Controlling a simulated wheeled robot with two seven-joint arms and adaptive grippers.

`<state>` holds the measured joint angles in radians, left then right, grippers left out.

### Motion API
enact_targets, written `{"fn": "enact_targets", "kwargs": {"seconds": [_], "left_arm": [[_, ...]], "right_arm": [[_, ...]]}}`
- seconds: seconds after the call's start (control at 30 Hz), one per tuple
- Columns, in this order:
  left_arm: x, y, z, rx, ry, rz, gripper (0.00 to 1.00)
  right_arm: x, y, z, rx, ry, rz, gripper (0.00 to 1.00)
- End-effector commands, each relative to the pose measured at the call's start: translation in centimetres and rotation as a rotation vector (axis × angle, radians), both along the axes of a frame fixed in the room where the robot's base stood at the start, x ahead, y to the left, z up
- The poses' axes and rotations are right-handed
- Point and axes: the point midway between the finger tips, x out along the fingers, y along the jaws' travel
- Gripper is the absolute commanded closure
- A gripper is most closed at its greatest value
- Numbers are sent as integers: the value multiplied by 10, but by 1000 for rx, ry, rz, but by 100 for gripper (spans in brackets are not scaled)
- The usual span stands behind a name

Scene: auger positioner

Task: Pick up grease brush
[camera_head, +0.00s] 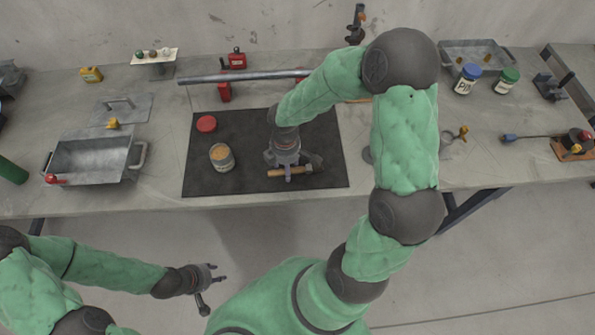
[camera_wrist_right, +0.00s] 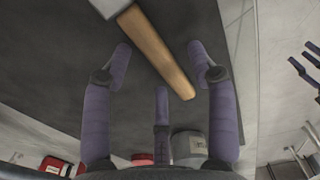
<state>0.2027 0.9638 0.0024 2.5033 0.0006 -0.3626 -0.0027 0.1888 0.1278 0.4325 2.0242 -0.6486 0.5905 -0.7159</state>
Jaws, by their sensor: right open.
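The grease brush (camera_head: 290,172), with a light wooden handle, lies on the dark mat near the table's front edge. In the right wrist view its handle (camera_wrist_right: 158,52) runs diagonally, with a pale grey part at the upper end cut off by the frame. My right gripper (camera_head: 287,163) is over the brush and partly covers it in the head view. In the wrist view the right gripper (camera_wrist_right: 160,70) is open, with the handle between its spread fingertips and no visible grip on it. My left gripper (camera_head: 211,284) hangs empty in front of the table, its fingers apart.
An open tin (camera_head: 222,157) and a red lid (camera_head: 206,124) are on the mat (camera_head: 235,185), left of the right gripper. A long metal bar (camera_head: 235,76) lies behind. A metal tray (camera_head: 92,160) stands left; jars (camera_head: 466,79) stand at the back right.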

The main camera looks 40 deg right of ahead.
Motion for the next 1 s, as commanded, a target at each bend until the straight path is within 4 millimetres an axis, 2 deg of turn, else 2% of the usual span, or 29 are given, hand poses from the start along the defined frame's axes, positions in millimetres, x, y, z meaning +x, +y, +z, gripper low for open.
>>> {"fn": "enact_targets", "kwargs": {"seconds": [0.07,0.27,0.47,0.5,0.83,1.0], "left_arm": [[0,0,-3,0,0,0,60],[0,0,-2,0,0,0,60],[0,0,-2,0,0,0,60],[0,0,-2,0,0,0,60],[0,0,-1,0,0,0,60],[0,0,4,0,0,0,60]], "right_arm": [[0,0,-7,0,-1,0,42],[1,0,-6,-1,-2,0,42],[1,0,-6,-1,-2,0,96],[1,0,-6,-1,-2,0,100],[1,0,-5,0,-2,0,100],[1,0,6,-1,-3,-1,100]]}}
